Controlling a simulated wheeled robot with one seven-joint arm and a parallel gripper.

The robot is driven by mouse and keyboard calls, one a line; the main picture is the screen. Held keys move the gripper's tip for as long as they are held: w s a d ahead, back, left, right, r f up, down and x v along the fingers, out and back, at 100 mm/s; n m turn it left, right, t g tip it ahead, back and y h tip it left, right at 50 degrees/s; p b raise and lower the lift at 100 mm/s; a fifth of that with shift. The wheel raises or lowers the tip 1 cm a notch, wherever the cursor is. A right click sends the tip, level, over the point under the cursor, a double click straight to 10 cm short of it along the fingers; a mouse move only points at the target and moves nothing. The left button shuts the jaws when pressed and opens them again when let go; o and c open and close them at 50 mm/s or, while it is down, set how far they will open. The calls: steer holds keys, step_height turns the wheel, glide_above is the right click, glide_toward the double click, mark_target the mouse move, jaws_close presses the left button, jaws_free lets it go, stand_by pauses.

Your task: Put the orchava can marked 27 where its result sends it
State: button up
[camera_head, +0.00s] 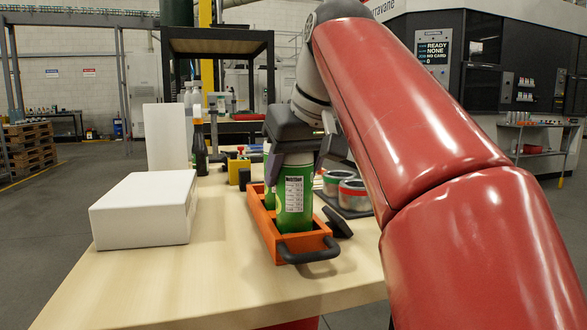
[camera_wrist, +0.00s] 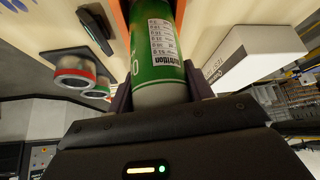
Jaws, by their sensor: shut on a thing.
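A green can (camera_head: 294,196) with a white nutrition label stands upright at the front of an orange tray (camera_head: 262,221) with a dark handle. My gripper (camera_head: 294,154) is above it, pointing down, its fingers shut on the can's upper part. In the wrist view the green can (camera_wrist: 158,50) sits between the two fingers (camera_wrist: 160,92), its label readable as nutrition text. No number 27 shows on the side I see. Part of another green can (camera_head: 269,195) shows behind it in the tray. I cannot tell whether the held can touches the tray floor.
A white box (camera_head: 145,209) stands left of the tray. Two short cans with red and green bands (camera_head: 353,195) stand on a dark mat to the right, near a small dark object (camera_head: 337,222). Bottles (camera_head: 198,130) stand behind. The table's front left is clear.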

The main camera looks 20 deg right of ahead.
steer(key=shift+f, duration=0.35)
steer(key=shift+f, duration=0.15)
steer(key=c, duration=0.3)
